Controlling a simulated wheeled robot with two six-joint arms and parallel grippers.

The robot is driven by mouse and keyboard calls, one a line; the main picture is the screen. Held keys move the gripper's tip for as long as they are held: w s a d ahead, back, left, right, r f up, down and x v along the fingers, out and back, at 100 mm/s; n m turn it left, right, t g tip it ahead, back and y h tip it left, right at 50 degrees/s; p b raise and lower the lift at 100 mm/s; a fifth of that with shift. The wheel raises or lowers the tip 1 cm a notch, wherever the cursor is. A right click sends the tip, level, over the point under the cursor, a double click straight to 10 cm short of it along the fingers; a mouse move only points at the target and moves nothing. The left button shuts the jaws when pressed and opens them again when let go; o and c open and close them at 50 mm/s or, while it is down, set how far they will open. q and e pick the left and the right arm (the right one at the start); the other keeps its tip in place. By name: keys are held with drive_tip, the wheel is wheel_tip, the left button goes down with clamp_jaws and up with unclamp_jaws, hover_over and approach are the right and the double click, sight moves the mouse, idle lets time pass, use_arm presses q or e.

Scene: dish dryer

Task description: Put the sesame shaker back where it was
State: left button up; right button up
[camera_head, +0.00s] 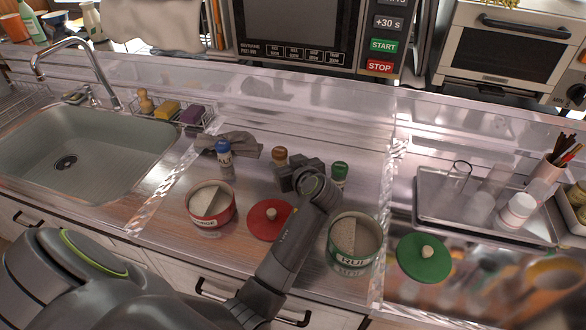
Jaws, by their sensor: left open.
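Three small shakers stand on the counter: one with a blue cap (224,158), one with a brown cap (279,157), and one with a green cap (339,172). Their labels are too small to read, so I cannot tell which is the sesame shaker. My left gripper (297,172) is open, low over the counter between the brown-capped and green-capped shakers. The gripper hides the lower part of the brown-capped shaker, and I cannot tell whether they touch.
A red-labelled tub (210,213) and a green-labelled tub (355,257) stand open in front. A red lid (265,222) and a green lid (417,262) lie beside them.

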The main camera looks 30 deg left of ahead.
use_arm(q)
drive_tip(key=shift+v, duration=1.7)
